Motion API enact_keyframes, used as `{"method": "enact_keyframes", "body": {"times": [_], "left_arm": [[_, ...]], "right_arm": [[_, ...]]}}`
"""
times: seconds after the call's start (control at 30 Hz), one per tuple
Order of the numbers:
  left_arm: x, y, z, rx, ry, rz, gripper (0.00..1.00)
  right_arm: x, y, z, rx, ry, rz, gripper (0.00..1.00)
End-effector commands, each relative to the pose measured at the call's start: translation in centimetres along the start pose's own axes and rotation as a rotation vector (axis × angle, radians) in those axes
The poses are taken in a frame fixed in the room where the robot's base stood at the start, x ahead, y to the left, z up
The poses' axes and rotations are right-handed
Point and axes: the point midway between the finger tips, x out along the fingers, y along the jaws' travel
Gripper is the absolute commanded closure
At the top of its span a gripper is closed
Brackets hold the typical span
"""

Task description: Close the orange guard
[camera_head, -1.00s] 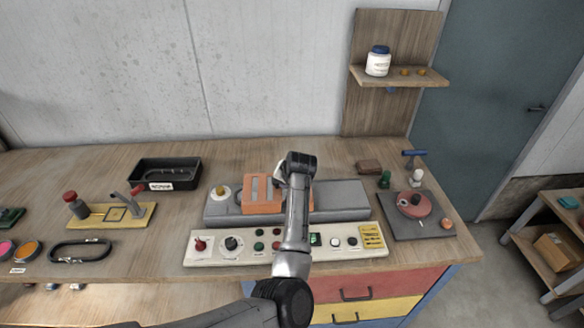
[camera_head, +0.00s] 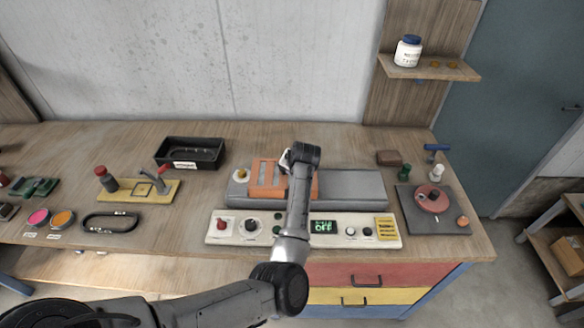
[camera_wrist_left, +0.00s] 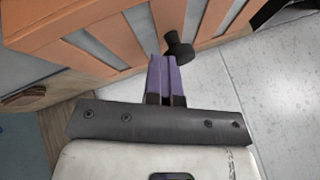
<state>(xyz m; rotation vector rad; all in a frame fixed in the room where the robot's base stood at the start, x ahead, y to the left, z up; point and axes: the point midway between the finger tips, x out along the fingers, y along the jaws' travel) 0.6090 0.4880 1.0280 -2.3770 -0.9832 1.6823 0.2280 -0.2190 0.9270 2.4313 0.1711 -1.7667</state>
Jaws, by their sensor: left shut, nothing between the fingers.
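The orange guard (camera_head: 264,176) is a slotted orange cover at the left part of the grey machine (camera_head: 352,188) on the bench. My left arm reaches over the machine, and its wrist covers the guard's right side in the head view. In the left wrist view the guard (camera_wrist_left: 88,30) fills the upper left as orange bars with gaps. My left gripper (camera_wrist_left: 166,62) is shut and empty, its purple fingers at the guard's bars; whether they touch is unclear. A small black knob (camera_wrist_left: 178,47) shows just beyond the fingertips. My right gripper is out of view.
A white control panel (camera_head: 232,238) with knobs and a display (camera_head: 323,227) reading OFF lies in front of the machine. A black tray (camera_head: 188,152) stands left, a round red device (camera_head: 432,200) right. Bare bench lies behind the machine.

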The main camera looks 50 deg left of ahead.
Motion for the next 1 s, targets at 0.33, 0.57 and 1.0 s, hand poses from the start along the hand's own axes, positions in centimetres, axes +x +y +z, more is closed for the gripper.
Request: {"method": "enact_keyframes", "body": {"times": [0.33, 0.57, 1.0], "left_arm": [[-3.1, 2.6, -0.7, -0.009, 0.0, -0.002, 1.0], [-7.6, 2.6, -0.7, -0.009, 0.001, -0.001, 1.0], [-11.7, 2.6, -0.7, -0.008, -0.001, 0.0, 1.0]], "right_arm": [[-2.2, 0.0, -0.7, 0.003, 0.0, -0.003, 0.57], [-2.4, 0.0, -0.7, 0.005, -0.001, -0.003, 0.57], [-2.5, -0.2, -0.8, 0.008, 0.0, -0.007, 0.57]]}}
